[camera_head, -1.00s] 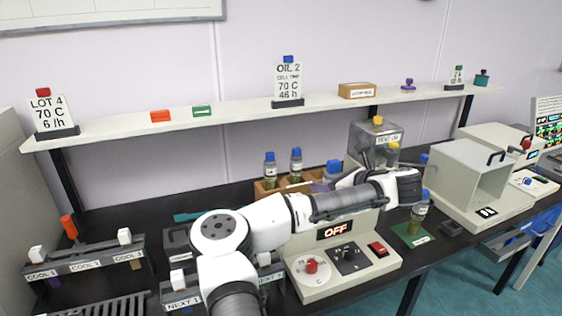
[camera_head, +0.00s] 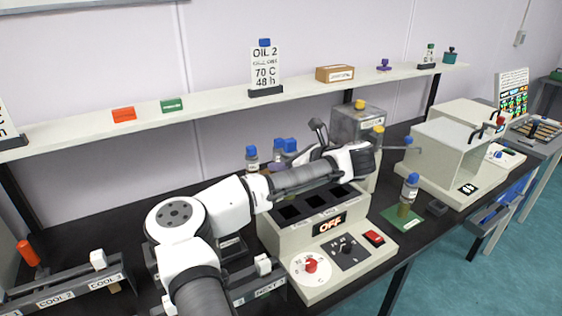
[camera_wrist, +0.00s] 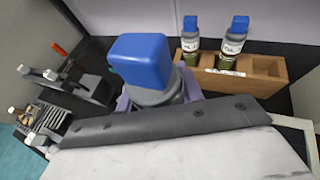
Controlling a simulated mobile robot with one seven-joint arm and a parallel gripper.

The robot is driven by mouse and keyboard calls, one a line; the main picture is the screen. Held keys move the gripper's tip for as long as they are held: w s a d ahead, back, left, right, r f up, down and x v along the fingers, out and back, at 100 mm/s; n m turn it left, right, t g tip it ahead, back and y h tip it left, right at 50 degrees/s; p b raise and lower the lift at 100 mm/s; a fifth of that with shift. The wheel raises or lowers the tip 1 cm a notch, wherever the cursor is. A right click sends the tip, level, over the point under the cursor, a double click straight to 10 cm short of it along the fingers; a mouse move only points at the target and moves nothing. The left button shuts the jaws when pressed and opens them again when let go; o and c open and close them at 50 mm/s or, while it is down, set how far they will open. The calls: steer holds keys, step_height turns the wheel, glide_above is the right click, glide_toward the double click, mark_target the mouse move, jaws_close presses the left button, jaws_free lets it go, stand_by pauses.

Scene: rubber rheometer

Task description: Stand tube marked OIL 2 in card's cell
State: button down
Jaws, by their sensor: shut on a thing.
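My gripper (camera_head: 283,166) is shut on a blue-capped tube (camera_head: 289,146). In the wrist view the tube's blue cap (camera_wrist: 140,60) is large, between my purple finger pads (camera_wrist: 188,88); its marking and lower body are hidden. The OIL 2 card (camera_head: 266,67) stands on the shelf, reading 70 C and 48 h; its small cell line is hard to read. The heating block (camera_head: 275,237) has a row of dark square cells on top and a display reading OFF. My gripper is above and behind these cells, apart from them. The cell labels are not legible.
A wooden rack (camera_wrist: 262,88) holds two blue-capped tubes (camera_wrist: 190,42) behind my gripper. Another blue-capped tube (camera_head: 409,192) stands on a green mat (camera_head: 392,221) right of the block. A clear tank (camera_head: 352,125) stands behind. COOL racks (camera_head: 75,292) are at front left.

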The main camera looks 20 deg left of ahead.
steer(key=shift+d+r+p, duration=0.1)
steer(key=shift+r+p, duration=0.05)
steer(key=shift+p, duration=0.5)
step_height(320, 180, down, 5)
steer(key=shift+r+b, duration=0.2)
steer(key=shift+b, duration=0.95)
steer(key=shift+r+p, duration=0.3)
steer(key=shift+r, duration=0.1)
steer(key=shift+p, duration=0.45)
steer(key=shift+f, duration=0.2)
steer(key=shift+f+b, duration=1.8)
steer(key=shift+f, duration=1.95)
steer(key=c, duration=0.8)
jaws_free()
steer(key=shift+c, duration=0.2)
